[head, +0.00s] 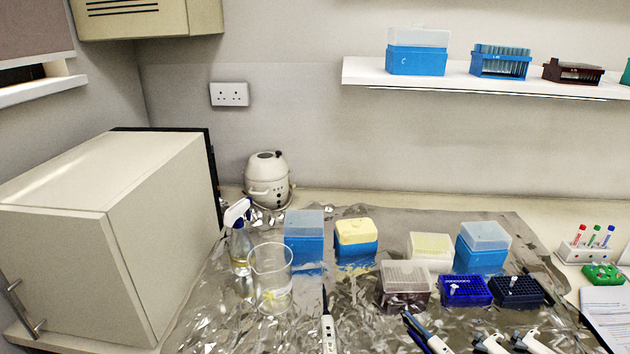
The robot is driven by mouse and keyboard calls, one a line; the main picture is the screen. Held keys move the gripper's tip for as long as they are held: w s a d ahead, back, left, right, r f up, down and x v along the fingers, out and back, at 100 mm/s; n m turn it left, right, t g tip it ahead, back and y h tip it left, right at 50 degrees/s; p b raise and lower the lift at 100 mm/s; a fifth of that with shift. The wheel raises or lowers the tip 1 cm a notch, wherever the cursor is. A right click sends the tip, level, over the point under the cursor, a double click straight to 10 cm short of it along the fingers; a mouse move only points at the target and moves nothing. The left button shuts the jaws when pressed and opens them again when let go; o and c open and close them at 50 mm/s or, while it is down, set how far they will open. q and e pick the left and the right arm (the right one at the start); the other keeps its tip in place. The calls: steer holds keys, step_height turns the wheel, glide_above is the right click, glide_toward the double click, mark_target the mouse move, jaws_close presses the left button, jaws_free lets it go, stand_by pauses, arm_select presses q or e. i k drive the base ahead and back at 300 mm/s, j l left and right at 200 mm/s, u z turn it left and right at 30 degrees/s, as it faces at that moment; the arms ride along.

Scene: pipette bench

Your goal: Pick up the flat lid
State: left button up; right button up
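No separate flat lid is clearly visible lying loose, and I cannot tell which lid is meant. A blue tip box with a clear lid (484,236) stands at the right of the foil. A blue box with a yellow lid (355,232) stands in the middle. A low pale box with a yellowish top (430,246) is between them. A brown box with a clear, fairly flat cover (405,276) is in front of it. Another blue box with a clear top (304,225) stands further left. Neither of my grippers is in view.
A glass beaker (272,280) and spray bottle (239,243) stand at left beside a large cream cabinet (110,230). Open blue racks (466,291) and several pipettes, one central pipette (328,328), crowd the front. A white shelf (480,82) overhangs behind.

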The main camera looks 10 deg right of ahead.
mark_target(407, 277)
steer(key=l+z, duration=0.1)
steer(key=l, duration=0.5)
steer(key=i+l+z, duration=0.15)
steer(key=l, duration=0.4)
steer(key=l+z, duration=0.1)
steer(key=l, duration=0.45)
